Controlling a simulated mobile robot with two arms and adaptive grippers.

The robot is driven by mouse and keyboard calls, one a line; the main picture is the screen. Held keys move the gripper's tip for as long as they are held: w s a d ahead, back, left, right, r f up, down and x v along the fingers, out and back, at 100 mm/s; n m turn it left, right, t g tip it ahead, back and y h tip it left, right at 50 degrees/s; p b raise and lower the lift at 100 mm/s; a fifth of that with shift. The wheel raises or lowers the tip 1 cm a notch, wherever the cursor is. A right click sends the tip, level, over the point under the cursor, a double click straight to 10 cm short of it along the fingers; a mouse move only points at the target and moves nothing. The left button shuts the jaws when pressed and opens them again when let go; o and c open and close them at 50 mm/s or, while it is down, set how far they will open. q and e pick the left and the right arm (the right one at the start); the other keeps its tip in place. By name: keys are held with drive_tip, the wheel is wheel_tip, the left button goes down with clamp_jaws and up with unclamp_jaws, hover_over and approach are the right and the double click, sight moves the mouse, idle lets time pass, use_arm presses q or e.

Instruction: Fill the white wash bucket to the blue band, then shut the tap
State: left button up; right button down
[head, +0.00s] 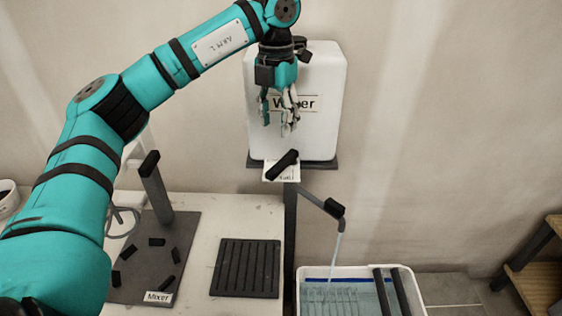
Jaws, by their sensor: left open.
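The white wash bucket (408,283) stands at the bottom right, cut off by the picture's lower edge. A dark blue band (350,282) runs along its inner back wall. Pale blue water shows inside; the band is visible above it, but the exact gap is hard to tell. A thin stream (335,252) falls from the tap spout (335,208) into the bucket, so the tap is running. The black tap lever (284,165) sits slanted in front of a small, partly hidden label. My left gripper (279,122) is open and empty, pointing down above the lever, in front of the tank.
A white water tank (318,75) stands behind the tap. Left of the bucket, a worktop (230,215) holds a black slatted mat (246,268) and a mixer stand (160,235). Two dark bars (382,293) lie across the bucket's right side. A wooden shelf (540,280) stands at far right.

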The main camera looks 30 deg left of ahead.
sight(278, 166)
use_arm(q)
wheel_tip(278, 166, down, 12)
drive_tip(key=p, duration=0.2)
drive_tip(key=shift+r+p, duration=0.2)
drive_tip(key=shift+p, duration=0.1)
drive_tip(key=shift+c, duration=0.2)
clamp_jaws()
